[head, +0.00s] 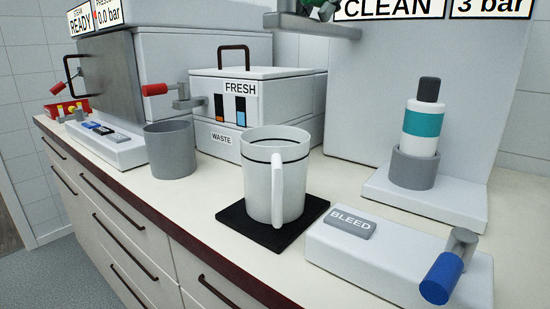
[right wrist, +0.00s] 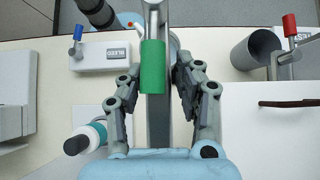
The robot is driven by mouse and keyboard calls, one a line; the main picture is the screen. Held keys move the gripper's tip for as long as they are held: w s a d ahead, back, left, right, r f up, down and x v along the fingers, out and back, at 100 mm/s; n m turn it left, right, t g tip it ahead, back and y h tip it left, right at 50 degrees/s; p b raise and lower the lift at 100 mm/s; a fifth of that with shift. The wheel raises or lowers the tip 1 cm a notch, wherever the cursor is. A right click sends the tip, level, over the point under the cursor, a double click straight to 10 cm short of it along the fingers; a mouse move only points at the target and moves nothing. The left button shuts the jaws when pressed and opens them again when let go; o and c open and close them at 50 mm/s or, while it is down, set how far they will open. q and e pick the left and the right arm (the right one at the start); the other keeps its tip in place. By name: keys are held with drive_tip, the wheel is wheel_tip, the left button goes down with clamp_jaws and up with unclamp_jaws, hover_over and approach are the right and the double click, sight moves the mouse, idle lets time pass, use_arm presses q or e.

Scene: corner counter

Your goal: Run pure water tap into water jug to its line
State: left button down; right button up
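The water jug (head: 262,185) is a pale grey, handled vessel with a dark line near its rim. It stands upright on a black square pad (head: 236,228), below the tap arm at the top of the head view. I cannot tell whether it holds water. The grey tap arm (head: 318,27) carries a green handle, only partly seen there; the green handle (right wrist: 152,66) shows fully in the right wrist view. My right gripper (right wrist: 156,92) is open, its fingers on either side of the green handle with gaps visible. My left gripper is not in view.
A BLEED block (head: 330,260) with a blue-handled valve (head: 440,278) stands front right. A teal-banded bottle (head: 423,125) sits in a grey holder. A grey cup (head: 170,150) stands left, near a red-handled tap (head: 155,90) and a FRESH/WASTE box (head: 285,82).

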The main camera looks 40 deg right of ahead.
drive_tip(key=p+v, duration=0.3)
drive_tip(key=v, duration=0.3)
drive_tip(key=shift+d+r, duration=0.2)
drive_tip(key=shift+r, duration=0.15)
drive_tip(key=shift+w+d+r+p, duration=0.15)
drive_tip(key=shift+d+r+p, duration=0.1)
drive_tip(key=shift+d+p, duration=0.15)
